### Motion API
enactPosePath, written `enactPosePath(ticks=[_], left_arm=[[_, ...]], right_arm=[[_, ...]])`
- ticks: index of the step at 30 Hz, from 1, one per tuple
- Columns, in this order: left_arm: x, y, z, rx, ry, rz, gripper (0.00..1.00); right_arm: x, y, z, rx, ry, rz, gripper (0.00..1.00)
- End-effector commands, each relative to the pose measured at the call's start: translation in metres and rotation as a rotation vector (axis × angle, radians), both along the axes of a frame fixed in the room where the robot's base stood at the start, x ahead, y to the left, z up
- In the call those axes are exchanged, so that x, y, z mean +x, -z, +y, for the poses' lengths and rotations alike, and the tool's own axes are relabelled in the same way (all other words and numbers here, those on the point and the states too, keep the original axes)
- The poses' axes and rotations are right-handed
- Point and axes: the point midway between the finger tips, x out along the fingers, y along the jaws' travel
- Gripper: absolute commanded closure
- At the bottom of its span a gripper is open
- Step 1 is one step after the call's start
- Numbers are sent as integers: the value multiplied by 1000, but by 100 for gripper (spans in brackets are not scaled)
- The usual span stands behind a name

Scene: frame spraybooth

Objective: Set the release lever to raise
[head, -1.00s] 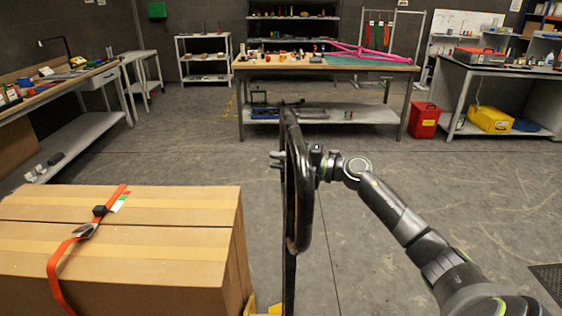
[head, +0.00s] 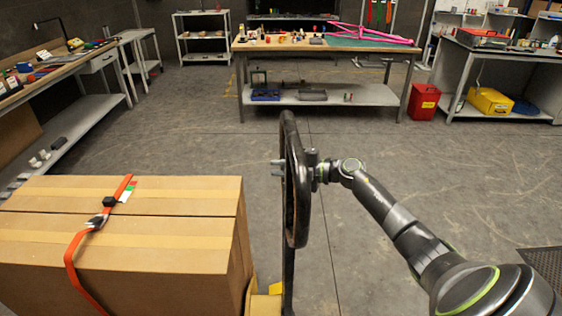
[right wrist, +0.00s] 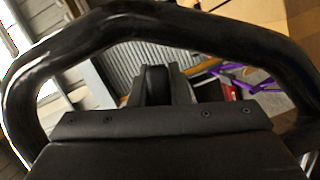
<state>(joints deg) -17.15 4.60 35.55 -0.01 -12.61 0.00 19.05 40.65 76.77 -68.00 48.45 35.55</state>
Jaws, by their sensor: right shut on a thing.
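The black loop handle (head: 302,215) stands upright on a dark post in the middle of the head view. It arches across the right wrist view (right wrist: 190,25). My right gripper (head: 277,168) reaches it from the right, with its grey fingertips showing on the loop's left side. In the right wrist view a small black upright piece, which looks like the release lever (right wrist: 154,84), sits inside the loop between the fingers. My right gripper is shut on it. The lever's exact position is hard to tell. My left gripper is not in view.
Large cardboard boxes (head: 150,250) with an orange strap (head: 75,262) stand close at the left of the handle. A workbench (head: 285,45) with a pink frame (head: 370,36) stands at the back. A red bin (head: 424,102) is right of it. The floor between is clear.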

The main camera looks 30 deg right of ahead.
Motion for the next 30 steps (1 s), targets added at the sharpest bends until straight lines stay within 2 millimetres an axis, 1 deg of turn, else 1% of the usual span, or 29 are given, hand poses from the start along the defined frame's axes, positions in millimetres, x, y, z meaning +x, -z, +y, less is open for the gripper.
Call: enactPosePath(ticks=[6,7,12,20,23,26,30], left_arm=[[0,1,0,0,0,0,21],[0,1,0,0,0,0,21],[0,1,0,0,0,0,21],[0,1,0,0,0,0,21],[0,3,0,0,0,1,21],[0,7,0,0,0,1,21],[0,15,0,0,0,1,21]], right_arm=[[0,1,0,1,0,1,100],[0,1,0,1,0,1,82],[0,1,0,0,0,0,62],[0,1,0,0,0,0,62],[-3,1,-4,-1,1,-1,62],[-12,1,-12,-4,2,1,62],[-30,0,-28,-6,1,1,62]])
